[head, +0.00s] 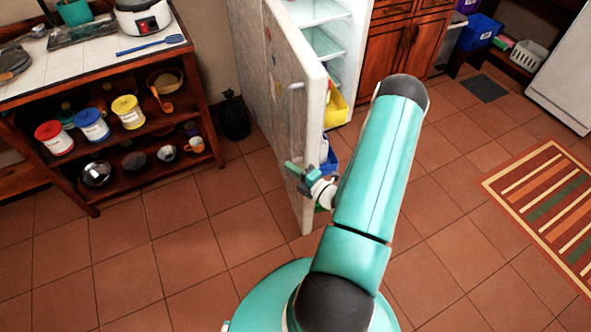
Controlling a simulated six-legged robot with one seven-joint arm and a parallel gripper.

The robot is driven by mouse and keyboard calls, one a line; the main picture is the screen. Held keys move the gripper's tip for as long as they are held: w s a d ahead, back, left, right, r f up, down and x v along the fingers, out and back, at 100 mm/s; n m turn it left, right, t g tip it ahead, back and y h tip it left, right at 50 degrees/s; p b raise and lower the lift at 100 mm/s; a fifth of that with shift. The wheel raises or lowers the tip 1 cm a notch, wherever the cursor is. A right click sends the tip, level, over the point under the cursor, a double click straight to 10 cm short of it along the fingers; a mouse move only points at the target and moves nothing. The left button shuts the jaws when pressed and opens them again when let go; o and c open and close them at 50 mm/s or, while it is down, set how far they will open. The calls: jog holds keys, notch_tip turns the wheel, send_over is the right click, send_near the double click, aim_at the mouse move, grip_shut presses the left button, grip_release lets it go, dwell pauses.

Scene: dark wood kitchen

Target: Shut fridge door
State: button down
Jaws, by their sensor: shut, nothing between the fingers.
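The fridge (362,30) stands at the top middle of the head view, with its lit shelves showing. Its white door (290,125) stands wide open, swung out toward me, with its edge facing the camera.
A wooden shelf unit (95,205) with cans and bowls stands at the left. A black bag (235,117) sits on the floor behind the door. A striped rug (550,200) lies at the right. The tiled floor between is clear.

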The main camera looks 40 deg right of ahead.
aim_at(291, 155)
jog(key=w+d, duration=0.2)
jog(key=w, duration=0.1)
jog(key=w+d, duration=0.1)
jog(key=shift+w+d, duration=0.25)
jog(key=shift+w, duration=0.15)
jog(key=shift+s+d, duration=0.1)
jog(key=shift+d, duration=0.05)
